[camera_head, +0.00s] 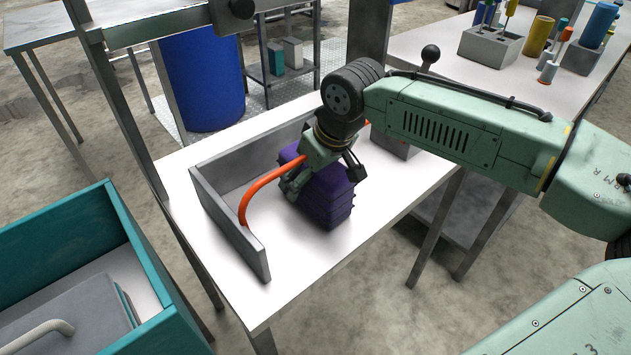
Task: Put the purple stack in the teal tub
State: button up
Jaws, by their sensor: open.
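The purple stack (326,206) is a dark purple block with ridged layers on its right side. It stands on a white table, beside a low grey wall. My gripper (290,188) is at the top left of the stack, very close to it, and is open. The arm and wrist hide part of the stack's top, and I cannot tell whether the fingers touch it. The teal tub (150,271) is at the lower left, apart from the table. A grey flat piece with a pale handle (42,335) lies inside it.
The low grey corner wall (230,228) stands on the white table (310,258) left of and behind the stack. A grey block (395,146) is behind my arm. A metal frame post (125,110) rises between tub and table. A blue drum (203,80) stands behind.

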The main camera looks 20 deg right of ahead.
jog(key=shift+f, duration=0.2)
jog(key=shift+c, duration=0.3)
jog(key=c, duration=1.3)
jog(key=shift+r, duration=0.1)
